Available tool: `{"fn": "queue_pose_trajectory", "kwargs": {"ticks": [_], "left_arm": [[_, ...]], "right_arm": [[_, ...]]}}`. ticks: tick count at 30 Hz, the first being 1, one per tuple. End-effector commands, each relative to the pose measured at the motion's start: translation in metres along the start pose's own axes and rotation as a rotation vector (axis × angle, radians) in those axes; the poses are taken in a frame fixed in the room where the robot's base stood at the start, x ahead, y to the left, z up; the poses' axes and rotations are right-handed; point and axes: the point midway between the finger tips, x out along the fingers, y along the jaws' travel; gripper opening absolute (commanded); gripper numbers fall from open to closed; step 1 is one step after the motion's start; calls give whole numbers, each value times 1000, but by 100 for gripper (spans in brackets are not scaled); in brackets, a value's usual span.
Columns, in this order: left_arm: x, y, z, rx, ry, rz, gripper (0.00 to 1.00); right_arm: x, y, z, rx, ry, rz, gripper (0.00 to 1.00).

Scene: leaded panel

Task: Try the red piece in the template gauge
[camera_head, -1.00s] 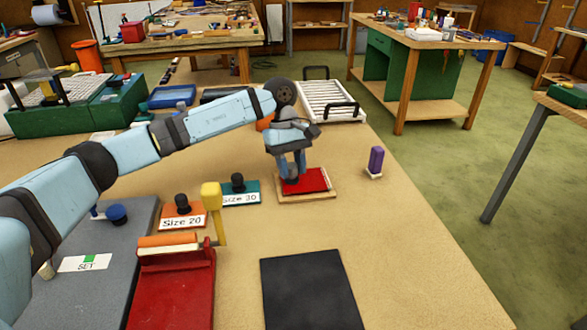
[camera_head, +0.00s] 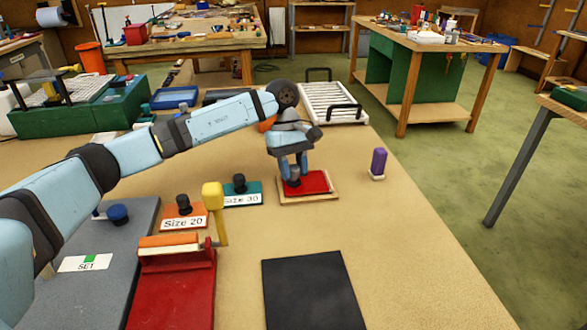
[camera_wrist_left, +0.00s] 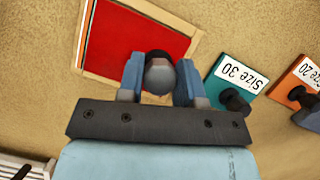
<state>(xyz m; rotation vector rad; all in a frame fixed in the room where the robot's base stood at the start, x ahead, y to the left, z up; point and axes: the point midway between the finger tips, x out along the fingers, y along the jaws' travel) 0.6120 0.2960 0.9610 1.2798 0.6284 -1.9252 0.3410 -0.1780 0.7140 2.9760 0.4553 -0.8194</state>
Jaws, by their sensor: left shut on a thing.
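The red piece (camera_head: 317,181) is a flat red square lying within a pale wooden frame, the template gauge (camera_head: 312,198), on the table. The fingers and knob hide that part of the red piece. I cannot tell whether the piece sits fully down. My right gripper is not in view.
Knobbed orange Size 20 (camera_head: 183,217) and teal Size 30 (camera_head: 241,193) blocks stand left of the frame. A yellow-handled red device (camera_head: 172,290), black mat (camera_head: 313,292) and purple post (camera_head: 379,161) are nearby. The table is clear right of the mat.

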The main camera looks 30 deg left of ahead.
Motion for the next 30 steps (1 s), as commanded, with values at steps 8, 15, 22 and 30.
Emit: {"fn": "queue_pose_trajectory", "kwargs": {"ticks": [8, 15, 22, 30], "left_arm": [[1, 0, 0, 0, 0, 1, 12], [3, 0, -2, 0, 0, 1, 35], [3, 0, -1, 0, 0, 0, 62], [0, 0, -1, 0, 1, 1, 62]], "right_arm": [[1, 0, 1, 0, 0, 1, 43], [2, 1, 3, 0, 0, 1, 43], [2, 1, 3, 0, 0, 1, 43], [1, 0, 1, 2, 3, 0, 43]]}}
